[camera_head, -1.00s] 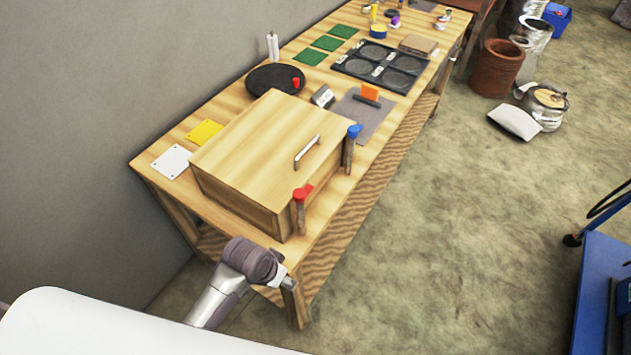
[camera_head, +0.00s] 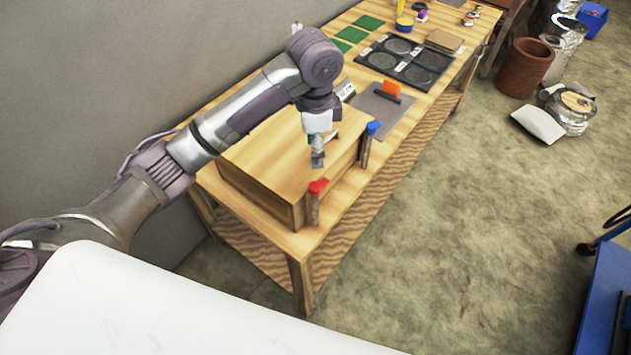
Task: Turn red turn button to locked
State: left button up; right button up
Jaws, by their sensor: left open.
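The red turn button (camera_head: 318,187) sits on top of a short wooden post (camera_head: 314,210) at the front of a wooden box (camera_head: 262,178) on the workbench. A blue turn button (camera_head: 373,128) sits on a second post to its right and farther back. My left arm reaches in from the left over the box. My left gripper (camera_head: 318,160) points down just above and behind the red button, apart from it as far as I can see. Its fingers are small here, and it holds nothing that I can see. It covers the box's handle. My right gripper is out of view.
The wooden workbench (camera_head: 335,225) runs from the near left to the far right. On it are a grey plate with an orange block (camera_head: 391,89), a black tray with round wells (camera_head: 402,62) and green squares (camera_head: 352,35). A blue cart (camera_head: 608,300) stands at the right.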

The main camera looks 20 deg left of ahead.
aim_at(315, 186)
pick_arm(q)
notch_tip(315, 186, down, 12)
jog(key=p, duration=0.3)
jog(key=shift+a+r, duration=0.1)
jog(key=shift+f, duration=0.85)
jog(key=shift+c, duration=0.4)
grip_shut()
